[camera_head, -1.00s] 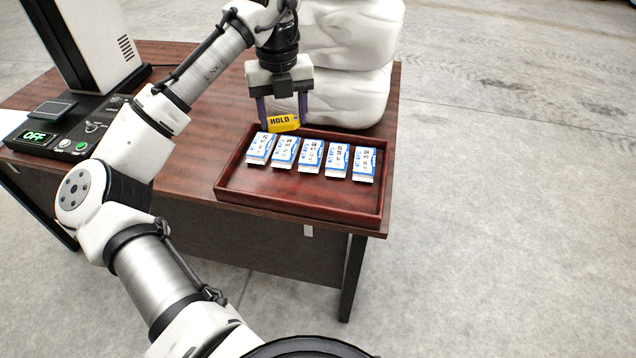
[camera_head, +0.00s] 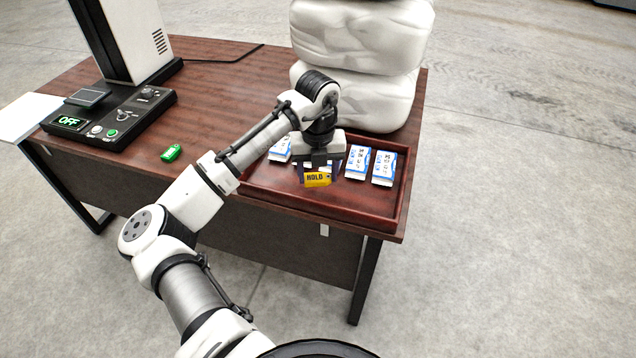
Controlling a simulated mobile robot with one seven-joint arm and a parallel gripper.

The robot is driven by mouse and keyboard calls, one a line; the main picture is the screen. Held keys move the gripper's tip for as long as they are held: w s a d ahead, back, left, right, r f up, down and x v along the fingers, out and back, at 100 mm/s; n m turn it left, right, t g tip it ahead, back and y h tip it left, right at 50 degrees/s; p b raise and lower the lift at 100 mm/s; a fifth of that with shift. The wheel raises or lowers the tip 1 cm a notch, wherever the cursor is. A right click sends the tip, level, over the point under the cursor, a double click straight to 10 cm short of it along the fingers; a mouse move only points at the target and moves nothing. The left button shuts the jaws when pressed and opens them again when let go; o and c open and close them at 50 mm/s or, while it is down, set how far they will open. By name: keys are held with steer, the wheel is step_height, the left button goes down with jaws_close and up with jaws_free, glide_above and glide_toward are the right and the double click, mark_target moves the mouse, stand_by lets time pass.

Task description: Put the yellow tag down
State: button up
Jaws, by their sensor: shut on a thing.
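The yellow tag (camera_head: 318,180), marked HOLD, is between the fingers of my gripper (camera_head: 319,172). My gripper is shut on it and points down over the wooden tray (camera_head: 345,209). The tag is in front of the middle of a row of white and blue boxes (camera_head: 357,163). I cannot tell whether the tag touches the tray floor or a box. My gripper and arm hide part of the row and the tray's left side.
Large white sacks (camera_head: 358,95) are stacked behind the tray. A small green object (camera_head: 171,153) lies on the table (camera_head: 225,85) to the left. A black control box (camera_head: 108,120) showing OFF stands further left. The table top between it and the sacks is clear.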

mark_target(318, 177)
steer(key=shift+f, duration=2.2)
steer(key=shift+f, duration=0.25)
steer(key=o, duration=0.9)
steer(key=shift+r, duration=0.1)
steer(key=shift+o, duration=0.2)
